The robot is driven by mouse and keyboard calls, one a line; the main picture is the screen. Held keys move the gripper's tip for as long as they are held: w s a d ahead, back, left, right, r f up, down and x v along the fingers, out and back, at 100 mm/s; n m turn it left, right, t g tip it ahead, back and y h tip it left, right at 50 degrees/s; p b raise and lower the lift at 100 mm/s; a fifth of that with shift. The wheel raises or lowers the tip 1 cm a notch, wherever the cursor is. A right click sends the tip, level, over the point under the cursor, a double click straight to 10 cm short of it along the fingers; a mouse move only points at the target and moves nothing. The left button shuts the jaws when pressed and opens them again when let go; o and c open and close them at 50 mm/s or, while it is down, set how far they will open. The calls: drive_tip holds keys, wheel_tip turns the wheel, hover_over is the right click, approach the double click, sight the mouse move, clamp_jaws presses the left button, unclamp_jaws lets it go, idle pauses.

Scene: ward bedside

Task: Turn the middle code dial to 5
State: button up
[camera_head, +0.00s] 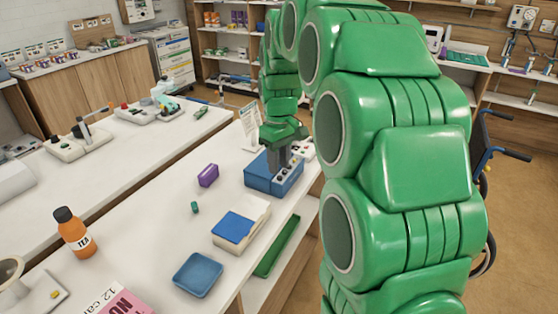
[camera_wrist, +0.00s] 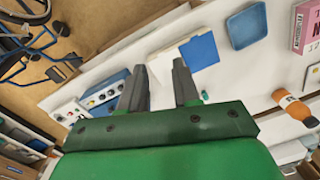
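A blue box (camera_head: 262,180) with a pale panel of dark dials stands near the right edge of the white table in the head view. In the wrist view the box (camera_wrist: 108,84) lies left of my fingers, its dials (camera_wrist: 101,97) in a row. The numbers on the dials are too small to read, and I cannot tell which is the middle code dial's setting. My gripper (camera_head: 279,158) points down at the box and covers part of it. In the wrist view my gripper (camera_wrist: 159,67) has its two fingers apart with nothing between them; one finger overlaps the box's end.
A purple box (camera_head: 208,175), a small green piece (camera_head: 195,207), a blue-and-white case (camera_head: 234,228), a blue tray (camera_head: 198,274) and a tea bottle (camera_head: 75,236) stand on the table. A wheelchair (camera_head: 492,153) is at the right. The table between them is clear.

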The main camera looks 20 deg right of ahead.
drive_tip(key=shift+w, duration=0.1)
drive_tip(key=n+t+y, duration=0.3)
drive_tip(key=n, duration=0.2)
approach(285, 171)
drive_tip(key=shift+x, duration=3.9)
drive_tip(key=shift+t, duration=0.3)
clamp_jaws()
